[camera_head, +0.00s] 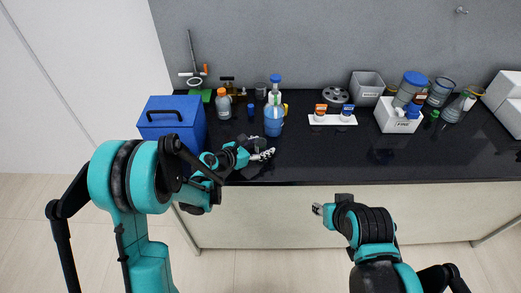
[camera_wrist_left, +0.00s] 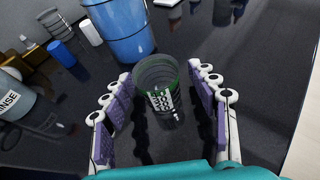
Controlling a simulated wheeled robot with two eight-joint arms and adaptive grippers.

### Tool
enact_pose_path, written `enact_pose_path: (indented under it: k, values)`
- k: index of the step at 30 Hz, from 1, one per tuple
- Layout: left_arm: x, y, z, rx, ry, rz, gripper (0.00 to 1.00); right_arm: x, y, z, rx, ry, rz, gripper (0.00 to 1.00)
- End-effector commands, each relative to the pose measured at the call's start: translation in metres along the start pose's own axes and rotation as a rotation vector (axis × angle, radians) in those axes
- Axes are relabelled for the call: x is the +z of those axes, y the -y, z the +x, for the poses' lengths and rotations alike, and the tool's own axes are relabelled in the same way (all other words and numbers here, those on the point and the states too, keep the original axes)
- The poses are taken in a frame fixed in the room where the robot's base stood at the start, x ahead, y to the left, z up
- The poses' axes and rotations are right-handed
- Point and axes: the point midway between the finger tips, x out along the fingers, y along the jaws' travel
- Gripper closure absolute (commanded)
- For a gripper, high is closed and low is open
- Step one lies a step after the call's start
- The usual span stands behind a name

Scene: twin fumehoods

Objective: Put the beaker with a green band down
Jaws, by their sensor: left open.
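The beaker with a green band (camera_wrist_left: 160,82) is clear glass with a white label. In the left wrist view it stands upright on the black bench top, between the fingertips of my left gripper (camera_wrist_left: 160,72). The purple-padded fingers are spread, with a visible gap on each side of the beaker. In the head view my left gripper (camera_head: 263,154) is low over the bench near its front edge; the beaker cannot be made out there. My right gripper (camera_head: 317,209) is in front of the bench, too small to tell its jaws.
A blue container (camera_head: 273,122) stands just behind the beaker and shows close by in the wrist view (camera_wrist_left: 122,32). A blue box (camera_head: 172,117) stands to the left. A white strip (camera_head: 332,120) with two small jars lies to the right. The front middle of the bench (camera_head: 340,165) is clear.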

Motion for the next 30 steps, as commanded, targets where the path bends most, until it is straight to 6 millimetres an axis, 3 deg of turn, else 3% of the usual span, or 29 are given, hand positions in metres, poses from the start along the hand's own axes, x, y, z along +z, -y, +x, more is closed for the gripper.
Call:
enact_pose_path:
  k: [5, 11, 12, 15, 23, 30]
  values:
    - [0.001, 0.0, 0.0, 0.001, 0.0, -0.001, 0.41, 0.0, 0.0, -0.001, 0.0, 0.0, 0.0, 0.6]
    - [0.001, 0.0, 0.0, 0.001, 0.0, -0.001, 0.91, 0.0, 0.0, -0.001, 0.0, 0.0, 0.0, 0.6]
    - [0.001, 0.0, 0.0, 0.001, 0.0, -0.001, 0.93, 0.0, 0.0, -0.001, 0.0, 0.0, 0.0, 0.6]
    - [0.001, 0.0, 0.0, 0.001, 0.0, -0.001, 0.98, 0.0, 0.0, -0.001, 0.0, 0.0, 0.0, 0.6]
    - [0.004, -0.001, -0.002, 0.001, 0.0, -0.001, 0.98, -0.001, 0.0, -0.002, 0.0, 0.0, 0.0, 0.6]
    - [0.033, 0.0, -0.014, 0.002, 0.001, -0.001, 0.98, -0.01, 0.0, -0.014, 0.0, 0.0, 0.0, 0.6]
